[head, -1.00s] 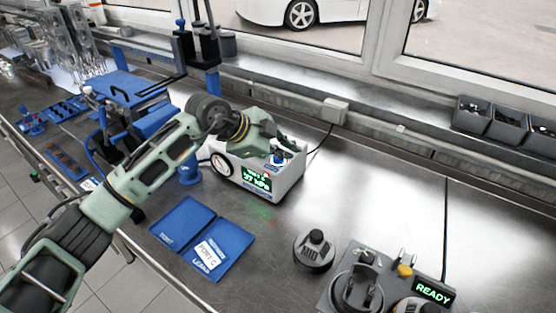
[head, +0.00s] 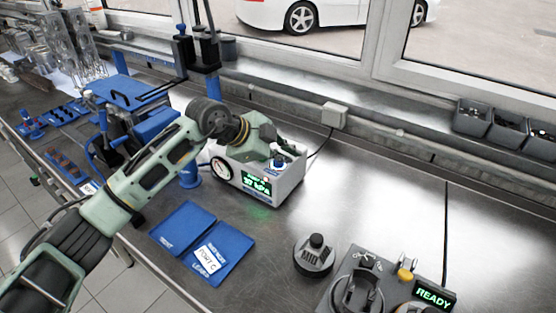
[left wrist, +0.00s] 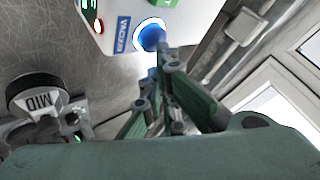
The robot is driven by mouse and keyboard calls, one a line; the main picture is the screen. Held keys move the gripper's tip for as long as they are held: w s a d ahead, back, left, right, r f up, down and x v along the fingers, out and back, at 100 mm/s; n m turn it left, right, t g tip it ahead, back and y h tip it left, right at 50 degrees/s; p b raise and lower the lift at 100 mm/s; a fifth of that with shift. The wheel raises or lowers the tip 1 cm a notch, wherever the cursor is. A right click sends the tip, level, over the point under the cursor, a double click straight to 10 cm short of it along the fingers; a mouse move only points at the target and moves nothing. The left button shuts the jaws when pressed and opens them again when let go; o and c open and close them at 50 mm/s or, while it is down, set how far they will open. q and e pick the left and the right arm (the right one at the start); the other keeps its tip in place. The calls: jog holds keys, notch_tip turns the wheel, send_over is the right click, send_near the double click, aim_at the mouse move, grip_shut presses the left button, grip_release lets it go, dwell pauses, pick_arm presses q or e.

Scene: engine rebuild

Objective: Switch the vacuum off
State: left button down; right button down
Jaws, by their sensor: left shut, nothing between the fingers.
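The vacuum unit (head: 287,180) is a white box with a lit green display (head: 257,184) and a round gauge (head: 221,168), standing on the metal bench. In the left wrist view, its face (left wrist: 106,14) has a blue "VACUUM" label (left wrist: 122,34) and a round blue knob (left wrist: 149,36) with a pale ring. My left gripper (head: 277,158) is over the top of the unit. In the left wrist view, its fingers (left wrist: 165,56) are shut and empty, with the tips right at the blue knob. I cannot tell whether they touch it. My right gripper is not in view.
A dark "MID" piece (head: 314,257) and a fixture with a "READY" display (head: 434,295) stand at lower right. The bench right of the unit is clear.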

pick_arm(q)
jog(key=shift+f, duration=0.5)
dwell(0.3)
jog(key=shift+r+p, duration=0.35)
jog(key=shift+r, duration=0.05)
notch_tip(320, 180, up, 6)
jog(key=p, duration=0.4)
jog(key=shift+p, duration=0.3)
